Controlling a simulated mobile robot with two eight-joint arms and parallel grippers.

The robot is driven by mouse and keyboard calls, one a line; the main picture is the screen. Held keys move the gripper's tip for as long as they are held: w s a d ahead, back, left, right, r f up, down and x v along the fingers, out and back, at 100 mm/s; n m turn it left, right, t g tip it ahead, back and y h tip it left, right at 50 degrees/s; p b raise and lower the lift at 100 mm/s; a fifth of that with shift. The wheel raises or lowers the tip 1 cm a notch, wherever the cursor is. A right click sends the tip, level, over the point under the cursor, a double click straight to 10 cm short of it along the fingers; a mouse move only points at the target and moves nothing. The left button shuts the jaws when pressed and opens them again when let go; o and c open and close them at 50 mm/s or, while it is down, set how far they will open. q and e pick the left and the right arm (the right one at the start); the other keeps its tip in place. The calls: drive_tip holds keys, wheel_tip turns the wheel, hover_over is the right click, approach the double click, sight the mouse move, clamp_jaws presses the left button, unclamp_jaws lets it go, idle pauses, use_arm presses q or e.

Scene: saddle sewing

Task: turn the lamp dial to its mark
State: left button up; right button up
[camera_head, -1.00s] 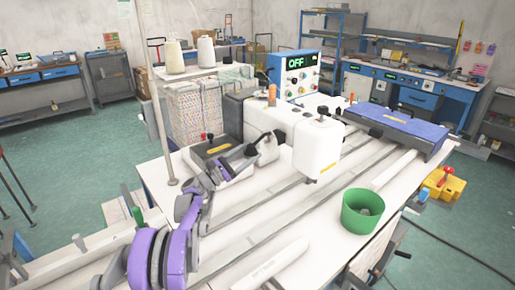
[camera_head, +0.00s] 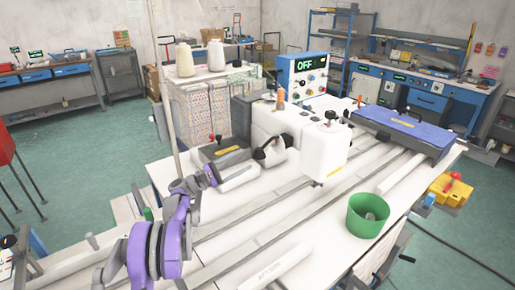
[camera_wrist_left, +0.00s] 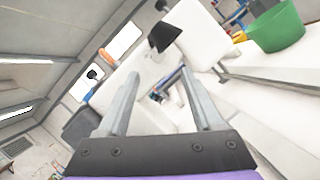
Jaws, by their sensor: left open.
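The white and blue control box (camera_head: 303,75) stands behind the sewing machine, with a green display reading OFF and several small knobs on its front. I cannot tell which knob is the lamp dial, and no mark is readable. The white sewing machine head (camera_head: 322,150) has a black round part (camera_head: 268,153) on its left side. My left gripper (camera_head: 217,172) is in front of the machine's left side, apart from the control box. In the left wrist view its two fingers (camera_wrist_left: 160,85) are apart and empty, with a black part (camera_wrist_left: 165,37) beyond them. My right gripper is not in view.
A green bin (camera_head: 368,214) stands at the table's front right. A blue-topped unit (camera_head: 403,128) is at the right. Thread cones (camera_head: 185,60) stand behind the machine, near a thin upright pole (camera_head: 165,90). Long rails cross the white table.

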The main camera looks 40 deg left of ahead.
sight(267, 148)
use_arm(q)
drive_tip(key=w+d+r+m+p, duration=0.1)
drive_tip(key=w, duration=0.2)
drive_tip(key=w+d+r+m+g+p, duration=0.1)
drive_tip(key=w+d, duration=0.1)
drive_tip(key=w, duration=0.1)
drive_tip(key=w+d+r+m+h+p, duration=0.1)
drive_tip(key=w+d, duration=0.1)
drive_tip(key=w, duration=0.1)
drive_tip(key=shift+d+r+m+g, duration=0.1)
drive_tip(key=shift+m+g, duration=0.2)
drive_tip(key=shift+g, duration=0.1)
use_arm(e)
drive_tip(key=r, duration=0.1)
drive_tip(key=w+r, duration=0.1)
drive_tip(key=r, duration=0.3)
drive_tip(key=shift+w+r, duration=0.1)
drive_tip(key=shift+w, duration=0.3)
use_arm(q)
drive_tip(key=shift+c, duration=0.4)
clamp_jaws()
